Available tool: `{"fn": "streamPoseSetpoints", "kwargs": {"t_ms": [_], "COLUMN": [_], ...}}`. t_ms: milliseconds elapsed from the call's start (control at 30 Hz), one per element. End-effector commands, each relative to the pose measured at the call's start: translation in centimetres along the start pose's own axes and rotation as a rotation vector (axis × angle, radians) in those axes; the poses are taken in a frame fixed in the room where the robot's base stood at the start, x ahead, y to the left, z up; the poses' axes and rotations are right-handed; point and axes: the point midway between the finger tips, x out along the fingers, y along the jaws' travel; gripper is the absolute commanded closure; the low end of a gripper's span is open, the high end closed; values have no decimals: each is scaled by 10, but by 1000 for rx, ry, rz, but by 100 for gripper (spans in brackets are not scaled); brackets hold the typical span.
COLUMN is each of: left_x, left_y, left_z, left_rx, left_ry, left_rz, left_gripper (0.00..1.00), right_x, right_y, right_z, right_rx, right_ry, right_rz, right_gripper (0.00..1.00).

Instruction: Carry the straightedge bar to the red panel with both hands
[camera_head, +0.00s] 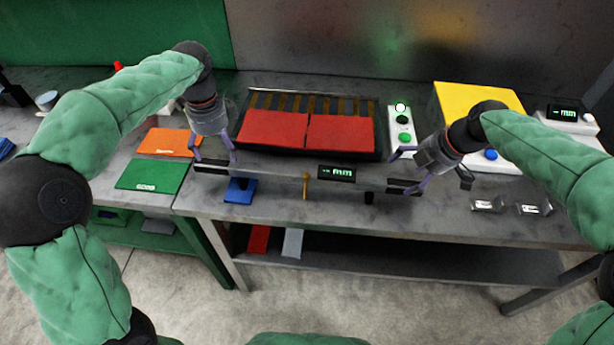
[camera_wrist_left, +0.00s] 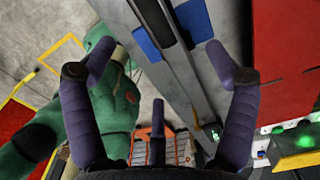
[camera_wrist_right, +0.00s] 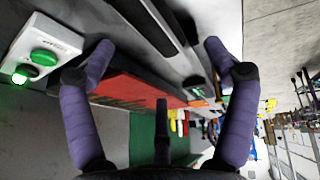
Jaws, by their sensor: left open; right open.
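The straightedge bar (camera_head: 270,173), long, grey and with black pads near its ends, lies along the front of the grey table. The red panel (camera_head: 340,135), in two halves side by side, sits behind it on a dark slatted frame. My left gripper (camera_head: 213,158) is open above the bar's left pad; in the left wrist view the bar (camera_wrist_left: 182,75) runs between the spread fingers. My right gripper (camera_head: 432,178) is open by the right pad; the bar (camera_wrist_right: 160,28) also shows beyond its fingertips. I cannot tell whether any finger touches the bar.
A blue block (camera_head: 240,190) and a small display (camera_head: 336,173) are at the bar. A button box (camera_head: 402,130) and a yellow panel (camera_head: 470,97) stand to the right. Orange (camera_head: 168,142) and green (camera_head: 152,175) mats lie left. Two clear blocks (camera_head: 487,204) (camera_head: 533,209) lie front right.

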Motion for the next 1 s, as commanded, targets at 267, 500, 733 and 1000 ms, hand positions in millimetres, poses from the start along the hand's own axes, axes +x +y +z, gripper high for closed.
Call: {"fn": "streamPoseSetpoints", "kwargs": {"t_ms": [267,500,733,1000], "left_x": [47,69,73,73], "left_y": [1,0,0,0], "left_z": [0,0,0,0], "left_rx": [1,0,0,0], "left_ry": [-1,0,0,0], "left_rz": [4,2,0,0], "left_gripper": [14,14,14,42], "right_x": [47,68,73,73], "right_y": [-1,0,0,0], "right_z": [0,0,0,0], "right_rx": [0,0,0,0], "right_ry": [0,0,0,0], "right_rz": [-2,0,1,1], "right_gripper": [14,14,14,42]}}
